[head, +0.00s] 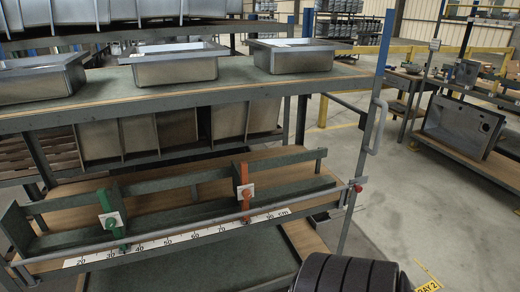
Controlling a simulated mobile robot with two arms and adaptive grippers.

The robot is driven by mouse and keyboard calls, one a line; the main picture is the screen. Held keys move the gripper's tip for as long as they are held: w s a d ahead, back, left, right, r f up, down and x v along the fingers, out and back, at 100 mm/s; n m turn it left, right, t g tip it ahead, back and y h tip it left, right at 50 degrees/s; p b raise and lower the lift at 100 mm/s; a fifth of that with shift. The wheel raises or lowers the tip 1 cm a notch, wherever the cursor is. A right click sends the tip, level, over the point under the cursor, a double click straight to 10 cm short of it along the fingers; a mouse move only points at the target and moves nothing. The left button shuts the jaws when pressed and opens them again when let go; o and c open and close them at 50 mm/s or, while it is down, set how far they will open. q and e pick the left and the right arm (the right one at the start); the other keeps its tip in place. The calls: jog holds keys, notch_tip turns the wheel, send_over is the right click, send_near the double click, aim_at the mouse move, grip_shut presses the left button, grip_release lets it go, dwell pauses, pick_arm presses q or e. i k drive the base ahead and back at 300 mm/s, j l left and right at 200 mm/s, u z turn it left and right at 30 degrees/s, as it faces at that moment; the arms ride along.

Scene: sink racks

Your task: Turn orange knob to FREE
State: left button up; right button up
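An orange upright stop (242,178) stands on the long scale rail at the front of the lower bench. It carries a white label plate (245,192). A small orange knob (246,219) sits at its lower end, by the rail. The label's lettering and the knob's setting are too small to read. A similar green stop (106,204) with a white plate and a green knob (124,248) stands further left on the same rail. The white number scale (180,240) runs along the rail below both. Neither of my grippers is in view.
Metal sinks (175,64) stand on the upper shelf (110,93) above the stops. A grey post with a handle (375,125) rises to the right of the rail. An unidentified dark ribbed shape (350,275) fills the bottom edge. Open floor (430,200) lies to the right.

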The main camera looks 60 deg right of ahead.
aim_at(246, 194)
jog(key=z, duration=1.9)
